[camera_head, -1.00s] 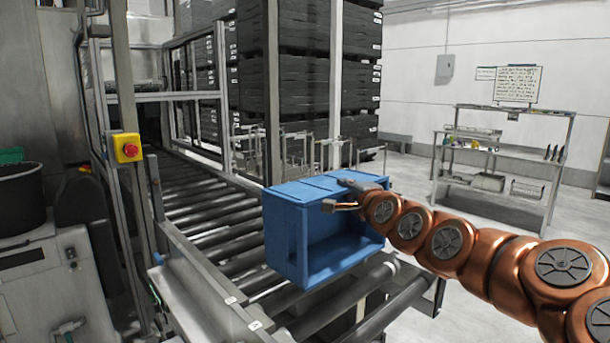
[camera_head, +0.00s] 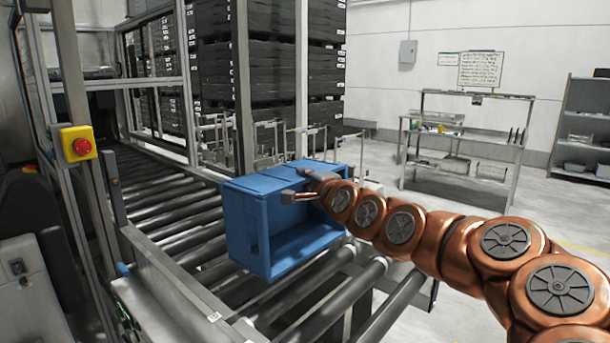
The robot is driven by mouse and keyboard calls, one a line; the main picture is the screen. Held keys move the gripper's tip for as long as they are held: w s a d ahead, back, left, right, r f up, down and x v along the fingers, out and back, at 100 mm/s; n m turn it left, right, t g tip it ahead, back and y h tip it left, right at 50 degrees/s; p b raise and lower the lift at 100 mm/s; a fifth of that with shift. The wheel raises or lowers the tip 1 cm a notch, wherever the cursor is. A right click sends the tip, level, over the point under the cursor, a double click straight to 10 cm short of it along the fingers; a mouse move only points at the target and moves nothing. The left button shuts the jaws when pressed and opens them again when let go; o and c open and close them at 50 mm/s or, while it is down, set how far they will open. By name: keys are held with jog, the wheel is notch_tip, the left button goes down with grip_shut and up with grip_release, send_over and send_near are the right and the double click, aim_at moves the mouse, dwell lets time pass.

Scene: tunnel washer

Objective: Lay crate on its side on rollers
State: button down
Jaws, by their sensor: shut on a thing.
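The blue crate (camera_head: 249,232) is on its side, with its open side facing the lower right of the picture. It is at or just above the near end of the roller conveyor (camera_head: 190,243); I cannot tell whether its lower side touches the rollers. My gripper (camera_head: 303,185) is at the crate's upper right edge and shut on it. The crate partly hides the rollers behind and below it.
A metal side rail (camera_head: 165,290) runs along the conveyor's left. A post with a red stop button (camera_head: 78,145) stands at left. Tall stacks of black crates (camera_head: 270,80) stand behind the frame. A workbench (camera_head: 465,150) is at the right.

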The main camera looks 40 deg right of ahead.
notch_tip(320, 180, down, 8)
jog(key=b, duration=0.5)
jog(key=shift+r+b, duration=0.2)
jog(key=shift+b, duration=0.1)
dwell(0.5)
jog(key=c, duration=1.2)
grip_release()
jog(key=shift+s, duration=0.1)
jog(key=shift+s, duration=0.1)
jog(key=v, duration=0.7)
jog(key=shift+s, duration=0.1)
jog(key=shift+f, duration=0.1)
